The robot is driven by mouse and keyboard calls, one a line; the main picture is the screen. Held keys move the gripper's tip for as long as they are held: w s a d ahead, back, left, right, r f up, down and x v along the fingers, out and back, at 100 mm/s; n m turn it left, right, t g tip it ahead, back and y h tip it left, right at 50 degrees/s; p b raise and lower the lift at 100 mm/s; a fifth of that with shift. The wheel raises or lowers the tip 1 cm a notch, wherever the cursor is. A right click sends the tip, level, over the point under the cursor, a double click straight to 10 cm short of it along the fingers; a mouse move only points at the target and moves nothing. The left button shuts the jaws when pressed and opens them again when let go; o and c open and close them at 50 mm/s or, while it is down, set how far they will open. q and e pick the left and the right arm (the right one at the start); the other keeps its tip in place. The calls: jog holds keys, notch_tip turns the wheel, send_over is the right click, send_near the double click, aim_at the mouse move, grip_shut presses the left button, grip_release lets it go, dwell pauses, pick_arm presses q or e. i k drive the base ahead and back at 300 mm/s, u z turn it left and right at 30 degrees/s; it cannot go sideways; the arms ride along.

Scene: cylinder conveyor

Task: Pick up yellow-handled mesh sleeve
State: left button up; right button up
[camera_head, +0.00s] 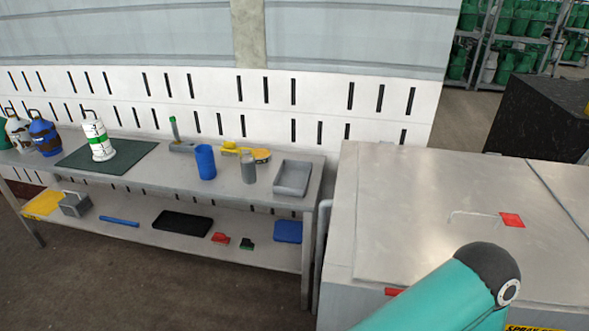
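A grey cylinder (248,168), possibly the mesh sleeve, stands upright on the table top between a blue cup (205,162) and a grey tray. A yellow handle-like piece (232,148) shows just behind it and to its left. I cannot tell whether the two are joined, and any mesh is too small to make out. Neither of my grippers is in view; only a teal link of my own arm shows at the lower right, far from the cylinder.
The grey table (140,165) has a lower shelf with several small items. A grey tray (292,178) sits at its right end, a green-banded canister (98,138) on a dark mat at left. A large metal cabinet (440,200) stands right of the table. Floor in front is clear.

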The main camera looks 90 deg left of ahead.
aim_at(248, 161)
jog(key=z, duration=1.25)
jog(key=i, duration=0.1)
jog(key=u, duration=2.65)
jog(key=i, duration=0.25)
jog(key=u, duration=2.15)
jog(key=k, duration=0.6)
jog(key=u, duration=0.25)
jog(key=i, duration=2.3)
jog(key=z, duration=0.35)
